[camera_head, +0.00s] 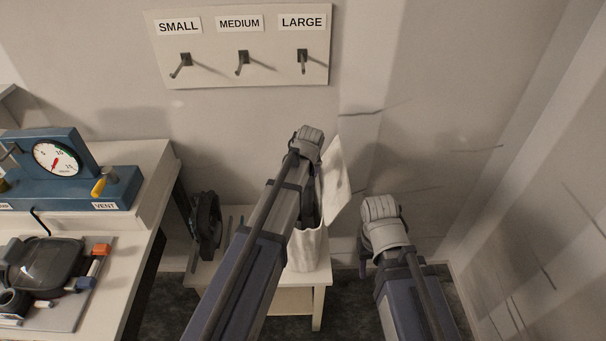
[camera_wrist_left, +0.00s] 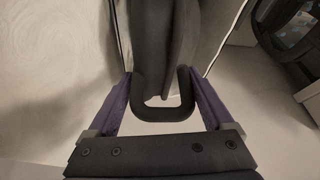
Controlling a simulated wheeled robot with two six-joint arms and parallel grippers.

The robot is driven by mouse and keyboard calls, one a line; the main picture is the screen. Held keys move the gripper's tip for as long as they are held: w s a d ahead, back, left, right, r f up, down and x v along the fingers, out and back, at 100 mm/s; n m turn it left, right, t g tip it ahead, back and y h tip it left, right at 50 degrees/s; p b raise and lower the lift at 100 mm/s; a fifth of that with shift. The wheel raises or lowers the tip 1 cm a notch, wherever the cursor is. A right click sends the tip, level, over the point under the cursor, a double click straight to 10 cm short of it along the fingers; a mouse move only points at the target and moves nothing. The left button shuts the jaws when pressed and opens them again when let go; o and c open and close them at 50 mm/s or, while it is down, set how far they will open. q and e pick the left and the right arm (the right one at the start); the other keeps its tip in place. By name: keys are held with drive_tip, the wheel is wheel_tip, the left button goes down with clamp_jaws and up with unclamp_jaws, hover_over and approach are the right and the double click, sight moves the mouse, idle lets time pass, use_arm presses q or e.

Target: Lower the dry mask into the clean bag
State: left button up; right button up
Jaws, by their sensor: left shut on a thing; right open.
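The clean bag (camera_head: 307,252) is white and stands upright on a small table, its pale back flap (camera_head: 338,180) rising on the right. My left gripper (camera_wrist_left: 160,103) is shut on the dark loop of the mask (camera_wrist_left: 163,45). The mask hangs between pale bag walls in the left wrist view; a dark part of it (camera_head: 308,205) shows at the bag's mouth in the head view. How deep it sits is hidden by my left arm. My right gripper (camera_head: 381,212) is open, right of the bag and apart from it; its fingers are hard to see.
Another dark mask-like object (camera_head: 206,226) stands left of the bag on the small table (camera_head: 318,283). A bench at left bears a blue gauge unit (camera_head: 70,178) and a dark mask (camera_head: 42,266) on a tray. Empty pegs labelled by size line the wall board (camera_head: 210,72).

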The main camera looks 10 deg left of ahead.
use_arm(q)
drive_tip(key=shift+f+b, duration=4.65)
drive_tip(key=shift+f, duration=0.3)
drive_tip(key=o, duration=1.5)
drive_tip(key=p+v, duration=0.7)
drive_tip(key=v, duration=0.1)
